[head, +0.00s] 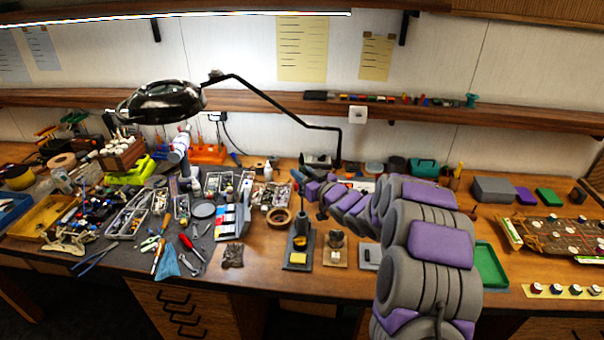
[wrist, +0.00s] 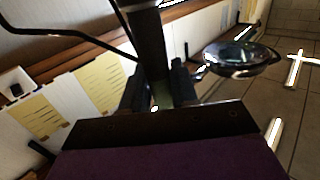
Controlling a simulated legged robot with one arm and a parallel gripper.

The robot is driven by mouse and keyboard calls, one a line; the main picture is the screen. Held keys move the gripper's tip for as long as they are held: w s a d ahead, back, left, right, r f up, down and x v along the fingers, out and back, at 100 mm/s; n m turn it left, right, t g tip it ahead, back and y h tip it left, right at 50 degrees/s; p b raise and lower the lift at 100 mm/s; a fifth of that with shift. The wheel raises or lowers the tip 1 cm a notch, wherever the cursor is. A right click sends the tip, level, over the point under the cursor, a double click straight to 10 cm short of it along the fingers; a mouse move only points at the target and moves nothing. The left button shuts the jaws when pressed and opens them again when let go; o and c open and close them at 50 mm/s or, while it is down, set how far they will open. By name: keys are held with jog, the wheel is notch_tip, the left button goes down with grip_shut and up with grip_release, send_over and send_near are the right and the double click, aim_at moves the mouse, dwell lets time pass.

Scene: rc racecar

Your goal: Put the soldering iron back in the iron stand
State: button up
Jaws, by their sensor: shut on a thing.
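The iron stand (head: 299,262) is on the bench front, a dark base with a yellow sponge and an upright dark holder. My gripper (head: 308,194) is above and behind the stand, at the end of my purple and grey arm. In the wrist view my gripper (wrist: 158,88) is shut on a dark, bar-like thing (wrist: 148,40) that runs up out of the picture. It appears to be the soldering iron, apart from the stand. Its tip is not clear in either view.
A magnifier lamp (head: 165,102) hangs over the bench on a thin black arm. A tape roll (head: 278,218) and a small block (head: 335,250) flank the stand. Loose tools lie on the grey mat (head: 130,262) to the left. A green tray (head: 490,262) lies right of my arm.

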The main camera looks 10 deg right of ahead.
jog(key=shift+f, duration=0.6)
jog(key=shift+f+b, duration=0.3)
jog(key=shift+f, duration=0.4)
jog(key=shift+f+b, duration=0.45)
jog(key=shift+f, duration=0.9)
jog(key=shift+f+b, duration=0.35)
jog(key=shift+f, duration=1.45)
